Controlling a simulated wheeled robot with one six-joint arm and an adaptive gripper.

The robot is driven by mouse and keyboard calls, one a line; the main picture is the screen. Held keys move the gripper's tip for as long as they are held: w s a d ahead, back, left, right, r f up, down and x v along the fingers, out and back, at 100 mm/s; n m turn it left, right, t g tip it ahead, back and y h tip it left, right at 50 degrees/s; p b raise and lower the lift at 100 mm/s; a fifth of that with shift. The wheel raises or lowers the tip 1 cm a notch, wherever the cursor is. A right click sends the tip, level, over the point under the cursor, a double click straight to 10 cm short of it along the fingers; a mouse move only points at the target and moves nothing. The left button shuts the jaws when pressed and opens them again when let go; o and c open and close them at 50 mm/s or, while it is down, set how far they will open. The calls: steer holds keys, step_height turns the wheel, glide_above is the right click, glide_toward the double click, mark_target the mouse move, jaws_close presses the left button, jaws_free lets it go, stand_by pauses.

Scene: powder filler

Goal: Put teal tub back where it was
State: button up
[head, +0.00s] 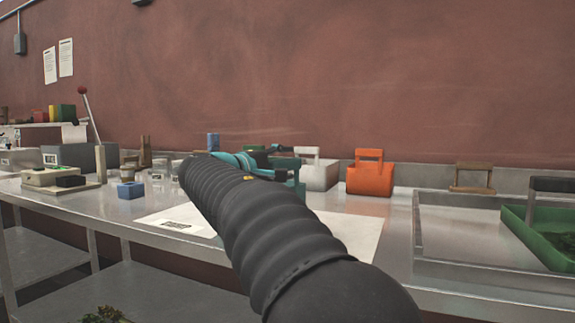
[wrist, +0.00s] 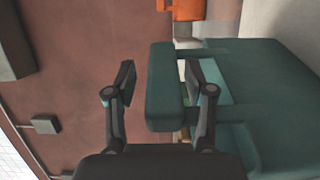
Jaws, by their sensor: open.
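The teal tub (wrist: 265,85) fills the right side of the wrist view, turned sideways there, with its handle bar (wrist: 164,88) toward the middle. My gripper (wrist: 167,83) is open, with one finger on each side of the handle bar in that view. The right finger overlaps the gap between bar and tub body. I cannot tell whether either finger touches it. In the head view, the teal tub (head: 296,166) stands at the back of the counter, partly hidden by my arm and gripper.
A white tub (head: 318,175) and an orange tub (head: 370,179) stand to the right of the teal tub. A clear-walled tray (head: 470,268) and a green tub (head: 518,225) are further right. A white sheet (head: 345,235) lies on the counter. A blue block (head: 131,190) is at left.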

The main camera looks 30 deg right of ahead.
steer(key=v, duration=1)
steer(key=shift+a+b, duration=0.25)
steer(key=shift+b, duration=0.2)
